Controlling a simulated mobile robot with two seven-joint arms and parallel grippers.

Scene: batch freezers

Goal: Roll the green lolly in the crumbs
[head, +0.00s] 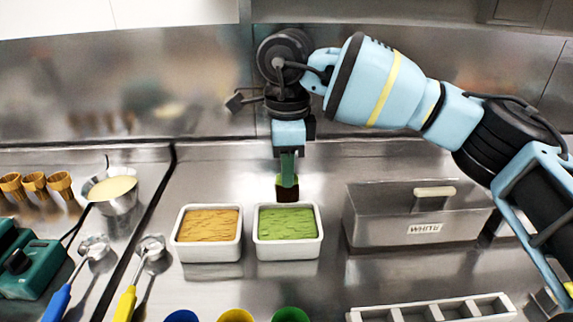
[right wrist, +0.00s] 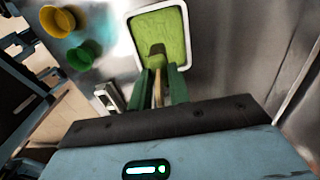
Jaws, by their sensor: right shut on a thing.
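My right gripper (head: 288,160) is shut on the stick of a lolly (head: 287,192), which hangs upright below it. The lolly is green at the top and dark brown lower down. In the right wrist view its dark end (right wrist: 157,49) shows against the green contents of a white tub (right wrist: 138,48). In the head view that white tub of green crumbs (head: 288,250) stands just in front of and below the lolly. A second white tub of tan crumbs (head: 208,254) stands to its left. I cannot tell whether the lolly touches the crumbs. My left gripper is out of view.
A grey bin labelled WHITE (head: 375,225) stands to the right. A compartment tray (head: 440,311) lies at the front right. Coloured cups (head: 290,314) edge the front. A metal pot (head: 112,188), scoops (head: 150,248) and several cones (head: 35,182) are at the left.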

